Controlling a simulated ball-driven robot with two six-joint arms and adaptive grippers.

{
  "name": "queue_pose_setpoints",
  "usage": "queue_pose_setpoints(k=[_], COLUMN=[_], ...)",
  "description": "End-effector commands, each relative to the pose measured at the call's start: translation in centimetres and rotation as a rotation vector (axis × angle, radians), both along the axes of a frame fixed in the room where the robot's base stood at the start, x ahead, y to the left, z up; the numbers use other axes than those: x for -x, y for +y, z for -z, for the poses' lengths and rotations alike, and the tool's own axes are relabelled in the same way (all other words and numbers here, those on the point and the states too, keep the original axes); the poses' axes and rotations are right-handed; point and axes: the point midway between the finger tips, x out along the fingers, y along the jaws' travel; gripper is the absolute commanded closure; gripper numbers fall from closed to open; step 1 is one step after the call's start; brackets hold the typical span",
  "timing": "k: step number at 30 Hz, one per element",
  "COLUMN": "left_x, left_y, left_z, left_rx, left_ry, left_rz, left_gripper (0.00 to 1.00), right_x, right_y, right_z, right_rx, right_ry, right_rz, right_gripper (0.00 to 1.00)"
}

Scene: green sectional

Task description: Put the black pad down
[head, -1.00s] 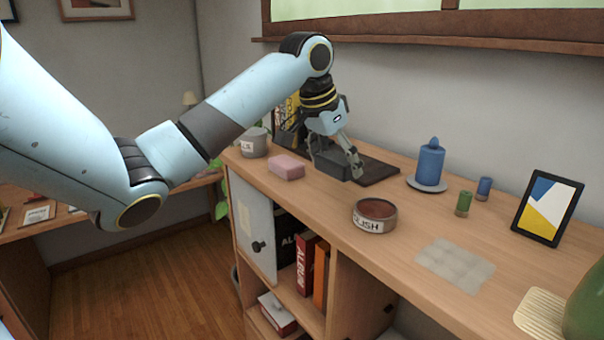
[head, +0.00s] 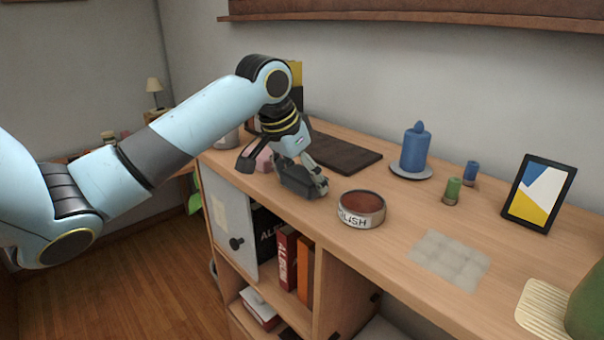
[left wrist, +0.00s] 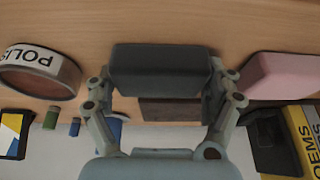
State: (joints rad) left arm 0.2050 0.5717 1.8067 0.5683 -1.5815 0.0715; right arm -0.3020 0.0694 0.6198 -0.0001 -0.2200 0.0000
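The black pad (head: 299,182) is a dark block in my left gripper (head: 285,174), over the front part of the wooden cabinet top. In the left wrist view the pad (left wrist: 160,68) spans between the two fingers of the left gripper (left wrist: 162,85), which close on its two ends. The pad is low, close to the wood; I cannot tell whether it touches it. The polish tin (head: 361,208) stands to its right and the pink block (head: 264,158) to its left, partly hidden by the gripper. My right gripper is not in view.
A dark flat board (head: 345,153) lies behind, empty. A blue candle (head: 415,150) on a saucer, green (head: 452,190) and blue (head: 472,172) spools, a picture frame (head: 540,195) and a pale quilted cloth (head: 449,259) are to the right. Bare wood lies between the tin and the board.

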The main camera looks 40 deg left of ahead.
Motion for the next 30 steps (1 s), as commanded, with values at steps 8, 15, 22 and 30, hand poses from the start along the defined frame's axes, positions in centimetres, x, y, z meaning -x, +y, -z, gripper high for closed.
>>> queue_pose_setpoints(k=[8, 15, 22, 30], left_x=[0.0, 0.2, 2.1, 4.1], left_y=[0.0, 0.1, 0.2, 0.2], left_z=[-0.1, -1.1, -5.6, -10.3], left_rx=[0.000, -0.002, -0.008, -0.003], left_ry=[0.000, -0.002, -0.005, -0.003], left_rz=[0.000, 0.002, 0.002, 0.001], left_gripper=[0.00, 0.00, 0.00, 0.00], right_x=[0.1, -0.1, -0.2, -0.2], right_y=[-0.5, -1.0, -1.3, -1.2], right_z=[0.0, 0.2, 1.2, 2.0], right_rx=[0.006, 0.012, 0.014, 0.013], right_ry=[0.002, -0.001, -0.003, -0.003], right_rz=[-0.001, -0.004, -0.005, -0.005], right_gripper=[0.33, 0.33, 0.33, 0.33])
